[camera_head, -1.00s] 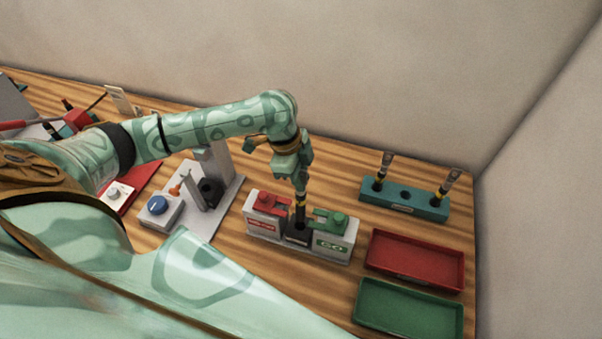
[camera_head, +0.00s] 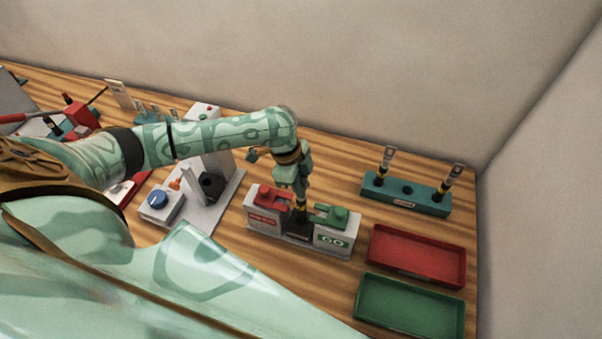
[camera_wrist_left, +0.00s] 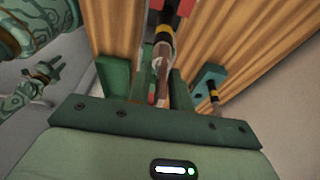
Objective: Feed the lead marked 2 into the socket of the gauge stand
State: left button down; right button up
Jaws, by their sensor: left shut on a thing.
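My left gripper (camera_head: 297,185) points down over the gauge stand and is shut on a dark lead with a yellow band (camera_head: 300,206). In the left wrist view the lead (camera_wrist_left: 163,45) runs between the fingers; no number is readable on it. The gauge stand (camera_head: 265,230) is a grey block with a red part on the left and a green part marked GO on the right. The lead stands roughly upright over its dark middle, where the socket (camera_head: 298,240) seems to be. Whether its lower end is inside cannot be told. A small claw, apparently my right gripper (camera_wrist_left: 42,82), shows in the left wrist view.
A teal rack (camera_head: 404,204) holds two upright leads, with an empty hole between them. A red tray (camera_head: 460,276) and a green tray (camera_head: 458,330) lie at the right. A grey fixture with a blue knob (camera_head: 159,199) stands left of the gauge stand.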

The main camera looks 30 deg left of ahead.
pick_arm(q)
jog(key=shift+f+b, duration=0.7)
jog(key=shift+f, duration=0.95)
jog(key=c, duration=1.2)
grip_release()
jog(key=v, duration=1.6)
jog(key=shift+r+p, duration=0.2)
jog(key=shift+p, duration=0.1)
jog(key=shift+f, duration=0.1)
